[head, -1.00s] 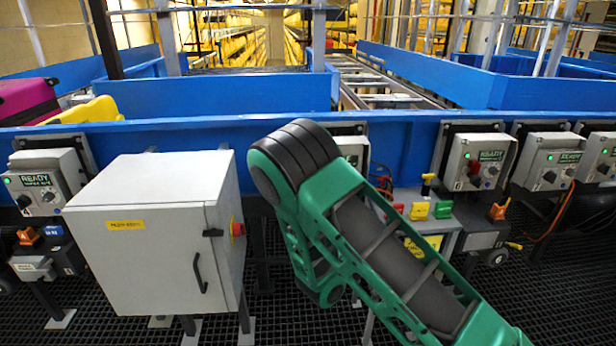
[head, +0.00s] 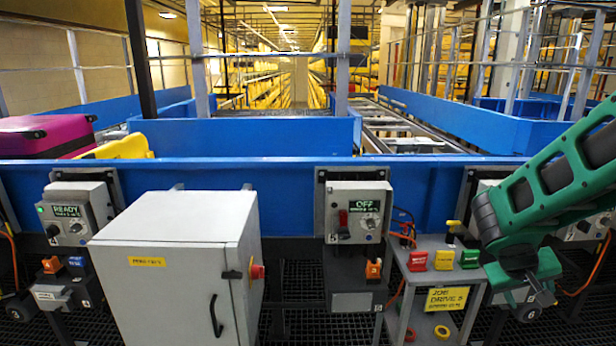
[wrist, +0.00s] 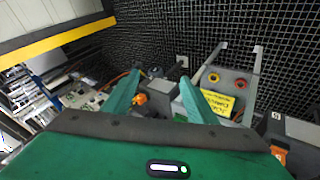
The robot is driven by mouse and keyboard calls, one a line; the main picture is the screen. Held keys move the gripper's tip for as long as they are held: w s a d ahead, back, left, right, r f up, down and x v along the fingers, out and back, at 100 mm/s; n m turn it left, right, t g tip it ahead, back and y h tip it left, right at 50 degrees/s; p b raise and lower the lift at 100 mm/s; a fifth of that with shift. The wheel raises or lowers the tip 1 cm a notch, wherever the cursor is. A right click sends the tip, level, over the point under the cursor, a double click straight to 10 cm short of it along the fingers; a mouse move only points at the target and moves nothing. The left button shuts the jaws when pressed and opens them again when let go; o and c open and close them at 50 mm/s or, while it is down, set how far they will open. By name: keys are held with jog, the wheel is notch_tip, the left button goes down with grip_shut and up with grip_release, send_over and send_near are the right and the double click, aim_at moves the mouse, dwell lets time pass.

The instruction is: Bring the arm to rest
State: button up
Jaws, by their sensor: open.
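My green arm reaches in from the right edge in the head view.
A grey cabinet (head: 170,280) stands front left. A control box reading OFF (head: 358,215) and one reading READY (head: 75,215) hang along the blue conveyor wall (head: 285,180). Red (head: 417,261), yellow (head: 444,259) and green (head: 469,259) tags sit on the stand. A magenta case (head: 40,135) lies far left.

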jog(key=s+a+r+m+g+y, duration=0.1)
jog(key=s+a, duration=0.4)
jog(key=s, duration=0.6)
jog(key=s+a+r+m+g+y, duration=0.1)
jog(key=s+a+y, duration=0.4)
jog(key=s, duration=0.6)
notch_tip(320, 180, up, 3)
jog(key=shift+s+f+m+g+y, duration=0.1)
jog(key=shift+s+m+g+y, duration=0.15)
jog(key=shift+m+y, duration=0.6)
jog(key=shift+w+f, duration=0.25)
jog(key=shift+w, duration=0.45)
